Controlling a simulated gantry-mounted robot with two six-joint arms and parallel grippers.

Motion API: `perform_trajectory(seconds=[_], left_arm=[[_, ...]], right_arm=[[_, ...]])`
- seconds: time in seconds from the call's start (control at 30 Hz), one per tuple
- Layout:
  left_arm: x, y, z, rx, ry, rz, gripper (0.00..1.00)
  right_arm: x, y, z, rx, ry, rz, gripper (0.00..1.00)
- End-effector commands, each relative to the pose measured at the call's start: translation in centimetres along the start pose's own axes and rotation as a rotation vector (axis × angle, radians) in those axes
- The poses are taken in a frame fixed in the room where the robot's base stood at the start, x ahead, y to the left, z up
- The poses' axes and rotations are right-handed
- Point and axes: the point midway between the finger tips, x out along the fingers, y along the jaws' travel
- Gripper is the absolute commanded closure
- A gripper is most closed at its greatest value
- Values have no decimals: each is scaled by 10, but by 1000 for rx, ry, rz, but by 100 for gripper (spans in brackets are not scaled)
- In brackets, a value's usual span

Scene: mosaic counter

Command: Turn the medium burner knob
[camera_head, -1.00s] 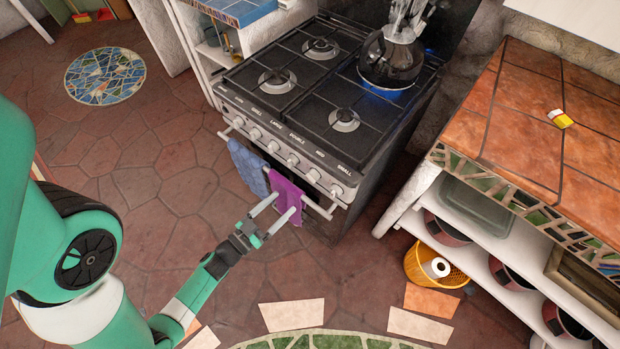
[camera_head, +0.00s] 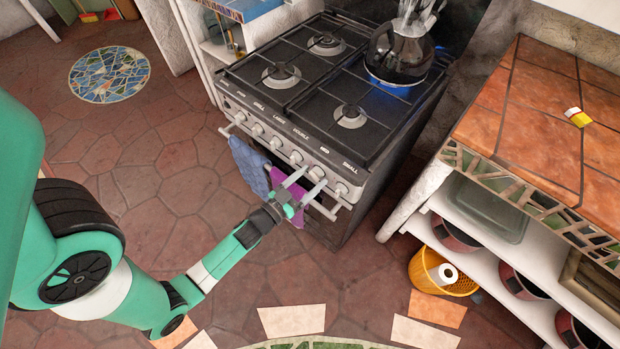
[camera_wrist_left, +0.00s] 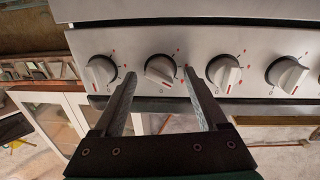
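The stove (camera_head: 320,90) has a row of white knobs along its grey front panel. The medium burner knob (camera_head: 317,173) is the second from the stove's right end, under the MED label. In the left wrist view it is the tilted white knob (camera_wrist_left: 160,70) with red marks around it. My left gripper (camera_head: 313,175) is at the panel in front of this knob. In the left wrist view its two fingers (camera_wrist_left: 160,80) are open, one on each side of the knob. Contact cannot be told. My right gripper is not in view.
Neighbouring knobs (camera_wrist_left: 98,72) and (camera_wrist_left: 225,72) stand close on either side. A blue towel (camera_head: 250,165) and a purple towel (camera_head: 283,190) hang from the oven rail below. A kettle (camera_head: 397,62) stands over a blue flame. A tiled counter (camera_head: 540,110) is to the right.

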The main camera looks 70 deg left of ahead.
Motion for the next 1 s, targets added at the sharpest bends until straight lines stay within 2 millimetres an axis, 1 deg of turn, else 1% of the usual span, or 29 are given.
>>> perform_trajectory(seconds=[0.03,0.07,0.1,0.17,0.2,0.27,0.4,0.43,0.77,1.0], left_arm=[[0,0,0,0,0,0,32],[0,0,0,0,0,0,38],[0,0,0,0,0,0,45],[0,0,0,0,0,0,55],[0,0,0,0,0,0,63],[0,0,0,0,0,0,74],[0,0,0,0,0,0,99],[0,0,0,0,0,0,100],[0,0,0,33,-2,0,100],[0,0,-1,151,-10,-1,100]], right_arm=[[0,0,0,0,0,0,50],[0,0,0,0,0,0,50],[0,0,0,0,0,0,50],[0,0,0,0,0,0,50],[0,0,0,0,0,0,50],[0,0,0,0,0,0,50],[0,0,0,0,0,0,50],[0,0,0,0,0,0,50],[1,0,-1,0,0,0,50],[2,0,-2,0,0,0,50]])
